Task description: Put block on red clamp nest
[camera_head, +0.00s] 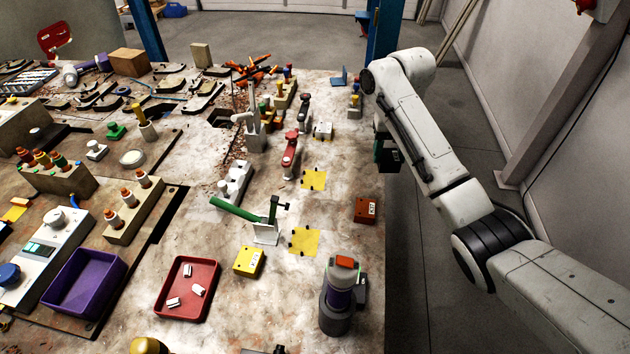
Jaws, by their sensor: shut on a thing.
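My gripper (386,143) is at the end of my arm, beyond the table's right edge. It is shut on a dark block (391,160) with a small pale mark; arm and gripper partly hide this block. The red-handled clamp (290,150) stands on the table to the left of my gripper. Beside it, at its lower right, lies a yellow square nest (314,179) with black corner pieces. That nest looks empty. My gripper is apart from it, to its upper right.
A green-handled clamp (262,229) stands nearer by an empty yellow square (304,241). A dark-handled clamp (303,112) has a white block (322,130) near it. A brown-red block (366,210), yellow block (249,262), red tray (187,289) and grey-purple cylinder (338,297) stand around.

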